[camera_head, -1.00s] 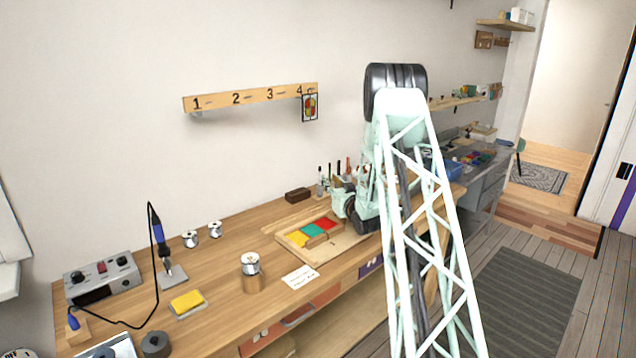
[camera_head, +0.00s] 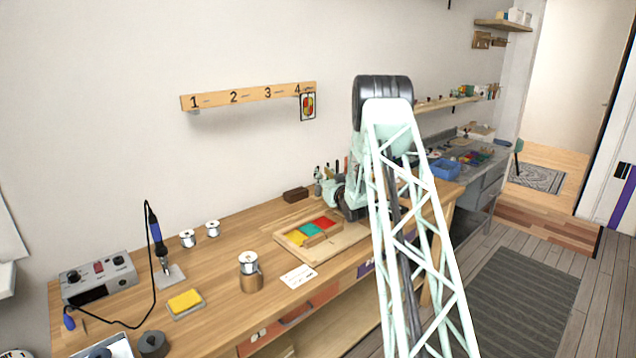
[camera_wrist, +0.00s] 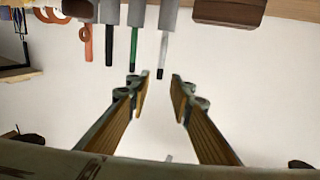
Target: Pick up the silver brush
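In the wrist view, several slim tools stick out of grey holders along the top edge. The pale, silvery one with a dark tip (camera_wrist: 163,50) looks like the silver brush, though I cannot be sure. Beside it are a green tool (camera_wrist: 133,50), a black one (camera_wrist: 109,48) and an orange one (camera_wrist: 87,42). My gripper (camera_wrist: 161,77) is open and empty; its fingertips lie either side of the pale tool's tip in the picture. I cannot tell the remaining depth. In the head view the tools stand upright at the bench's back, partly hidden by my arm.
A brown block (camera_head: 296,195) sits beside the tools. In front is a wooden tray (camera_head: 293,241) with yellow, green and red pieces. A metal canister (camera_head: 250,276), a white card (camera_head: 298,277) and a soldering iron (camera_head: 157,232) are farther left. The wall (camera_head: 120,110) is close behind.

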